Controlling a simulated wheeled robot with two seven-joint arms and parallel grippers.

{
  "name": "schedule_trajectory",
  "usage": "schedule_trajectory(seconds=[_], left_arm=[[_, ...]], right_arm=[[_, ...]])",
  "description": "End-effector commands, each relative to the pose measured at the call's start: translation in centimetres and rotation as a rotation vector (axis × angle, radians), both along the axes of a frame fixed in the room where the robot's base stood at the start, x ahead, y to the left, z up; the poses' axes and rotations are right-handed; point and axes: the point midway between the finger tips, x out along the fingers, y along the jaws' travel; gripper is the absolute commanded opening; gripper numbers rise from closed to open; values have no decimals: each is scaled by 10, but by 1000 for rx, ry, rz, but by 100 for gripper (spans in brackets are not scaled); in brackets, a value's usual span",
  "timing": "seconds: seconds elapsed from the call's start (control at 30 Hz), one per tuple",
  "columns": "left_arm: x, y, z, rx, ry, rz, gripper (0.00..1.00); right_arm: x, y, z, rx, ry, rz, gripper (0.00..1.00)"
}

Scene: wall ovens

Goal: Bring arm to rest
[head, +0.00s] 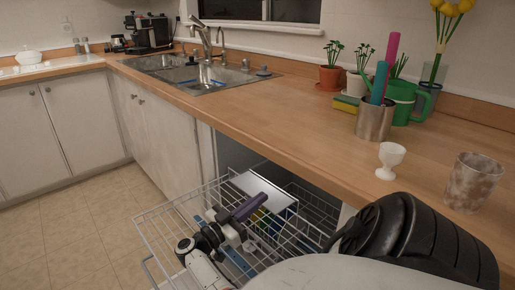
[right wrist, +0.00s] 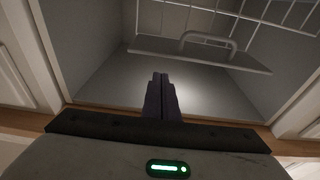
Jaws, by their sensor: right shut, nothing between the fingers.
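My right gripper (head: 258,200) has dark purple fingers and hangs over the pulled-out white wire rack (head: 165,225) below the counter. In the right wrist view the same fingers (right wrist: 160,80) are pressed together with nothing between them. They point toward a grey-walled compartment (right wrist: 100,85). I cannot tell whether the gripper touches the rack. Parts of my right arm fill the bottom right of the head view. My left gripper is not in view.
The wooden counter (head: 300,115) runs above the rack. A white egg cup (head: 391,160), a mottled glass (head: 473,182) and a metal cup (head: 374,122) stand near its right end. A flat white panel (head: 264,190) lies in the rack. Floor (head: 90,225) at left is clear.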

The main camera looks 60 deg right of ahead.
Motion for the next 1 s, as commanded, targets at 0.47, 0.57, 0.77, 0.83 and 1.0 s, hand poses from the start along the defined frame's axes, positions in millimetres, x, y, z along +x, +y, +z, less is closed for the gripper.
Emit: schedule_trajectory(seconds=[0.47, 0.57, 0.77, 0.83, 1.0], left_arm=[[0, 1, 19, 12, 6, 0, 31], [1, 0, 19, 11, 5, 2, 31], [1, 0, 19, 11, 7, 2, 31], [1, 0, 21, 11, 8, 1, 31], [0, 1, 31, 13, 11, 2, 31]], right_arm=[[-1, 0, 74, 0, -1, -1, 0], [0, 0, 76, 0, 1, 0, 0], [1, -1, 78, -12, 0, 15, 0], [8, -3, 87, -56, 1, 77, 0], [69, 14, 130, -269, 20, 524, 0]])
